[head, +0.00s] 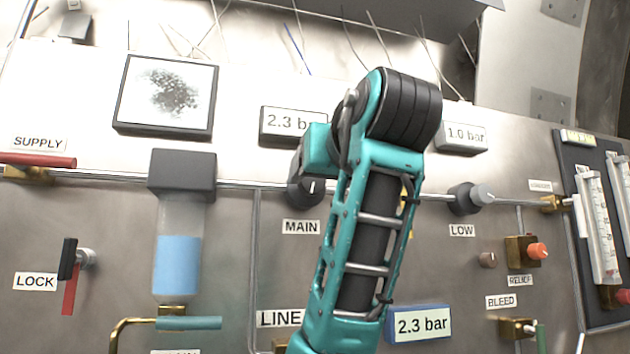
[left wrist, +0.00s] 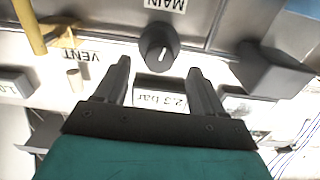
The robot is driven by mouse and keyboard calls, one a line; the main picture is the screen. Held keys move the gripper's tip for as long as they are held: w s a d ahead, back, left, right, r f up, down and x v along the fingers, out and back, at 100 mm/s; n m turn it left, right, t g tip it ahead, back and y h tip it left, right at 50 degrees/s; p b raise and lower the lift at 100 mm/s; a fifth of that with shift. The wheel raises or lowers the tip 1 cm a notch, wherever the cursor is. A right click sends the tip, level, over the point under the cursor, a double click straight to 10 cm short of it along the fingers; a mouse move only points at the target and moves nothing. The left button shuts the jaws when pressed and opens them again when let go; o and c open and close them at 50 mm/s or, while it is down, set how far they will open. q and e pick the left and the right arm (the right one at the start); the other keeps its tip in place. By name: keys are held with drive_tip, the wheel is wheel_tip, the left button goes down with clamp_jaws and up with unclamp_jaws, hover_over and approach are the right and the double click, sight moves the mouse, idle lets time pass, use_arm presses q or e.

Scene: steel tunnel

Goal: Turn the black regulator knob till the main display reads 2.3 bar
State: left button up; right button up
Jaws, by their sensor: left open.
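The black MAIN regulator knob (head: 303,192) sits on the pipe above the MAIN label in the head view, partly hidden by my teal arm. It shows a white pointer mark. The main display (head: 283,123) above it reads 2.3 bar, its right end hidden by the arm. In the left wrist view, which is upside down, the knob (left wrist: 158,46) lies just beyond the fingertips of my left gripper (left wrist: 158,68). The fingers are open and apart from it, with the main display (left wrist: 160,97) showing between them. My arm hides the fingers in the head view. My right gripper is not in view.
The LOW knob (head: 466,198) and its 1.0 bar display (head: 462,136) are to the right. A LINE display (head: 420,323) reads 2.3 bar. A blue-filled bowl (head: 179,255), LOCK lever (head: 69,260) and red SUPPLY handle (head: 40,160) are left.

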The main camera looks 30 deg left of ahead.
sight(314, 182)
use_arm(q)
drive_tip(key=shift+x, duration=2.3)
drive_tip(key=c, duration=1.1)
drive_tip(key=shift+o, duration=0.2)
drive_tip(key=o, duration=1.1)
drive_tip(key=shift+c, duration=0.2)
